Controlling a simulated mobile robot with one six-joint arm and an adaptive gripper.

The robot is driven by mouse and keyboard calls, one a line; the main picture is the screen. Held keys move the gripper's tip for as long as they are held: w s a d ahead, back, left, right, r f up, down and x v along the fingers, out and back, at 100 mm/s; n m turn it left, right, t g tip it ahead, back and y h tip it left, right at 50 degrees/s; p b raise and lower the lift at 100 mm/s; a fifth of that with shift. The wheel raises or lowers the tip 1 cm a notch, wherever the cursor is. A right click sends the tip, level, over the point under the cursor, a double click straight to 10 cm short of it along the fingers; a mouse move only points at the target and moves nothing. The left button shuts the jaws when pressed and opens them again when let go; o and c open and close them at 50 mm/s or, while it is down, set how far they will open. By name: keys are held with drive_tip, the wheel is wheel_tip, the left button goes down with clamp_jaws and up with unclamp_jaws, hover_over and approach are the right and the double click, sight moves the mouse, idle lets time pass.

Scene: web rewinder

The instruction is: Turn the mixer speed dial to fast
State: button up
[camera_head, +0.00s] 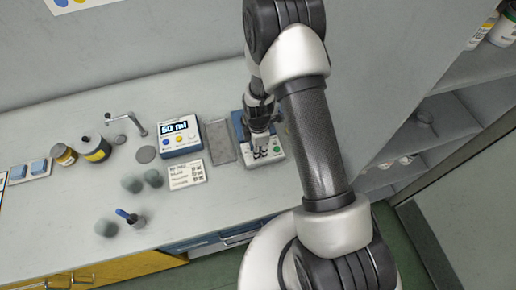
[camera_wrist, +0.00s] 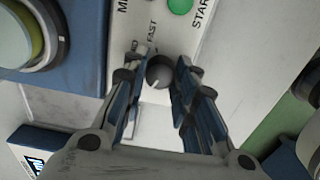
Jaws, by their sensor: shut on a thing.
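The mixer (camera_head: 271,161) stands on the bench in the head view, with a blue body and a pale front panel, largely covered by my arm. In the wrist view its panel (camera_wrist: 226,38) shows a green button marked START and the word FAST. The small dark round speed dial (camera_wrist: 159,71) sits just beside the FAST label, with a short white pointer mark. My gripper (camera_wrist: 157,76) has its two fingers on either side of the dial and is shut on it. In the head view my gripper (camera_head: 261,148) reaches down over the panel; the dial is hidden there.
Left of the mixer are a grey tray (camera_head: 220,141), a blue-and-white display box (camera_head: 180,137) reading 50 ml and a printed card (camera_head: 187,174). Several grey-green lumps, jars and a bent metal arm stand further left. Shelves (camera_head: 428,133) are at the right.

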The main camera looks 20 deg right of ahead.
drive_tip(key=shift+c, duration=1.4)
drive_tip(key=shift+m, duration=0.3)
drive_tip(key=m+b, duration=0.1)
drive_tip(key=m, duration=0.5)
drive_tip(key=m+b, duration=0.1)
drive_tip(key=m, duration=0.2)
drive_tip(key=shift+m, duration=0.4)
drive_tip(key=m, duration=0.4)
drive_tip(key=shift+m+b, duration=0.3)
drive_tip(key=shift+b, duration=0.05)
drive_tip(key=m, duration=0.6)
drive_tip(key=shift+b, duration=0.35)
drive_tip(key=m, duration=0.5)
drive_tip(key=shift+m, duration=0.4)
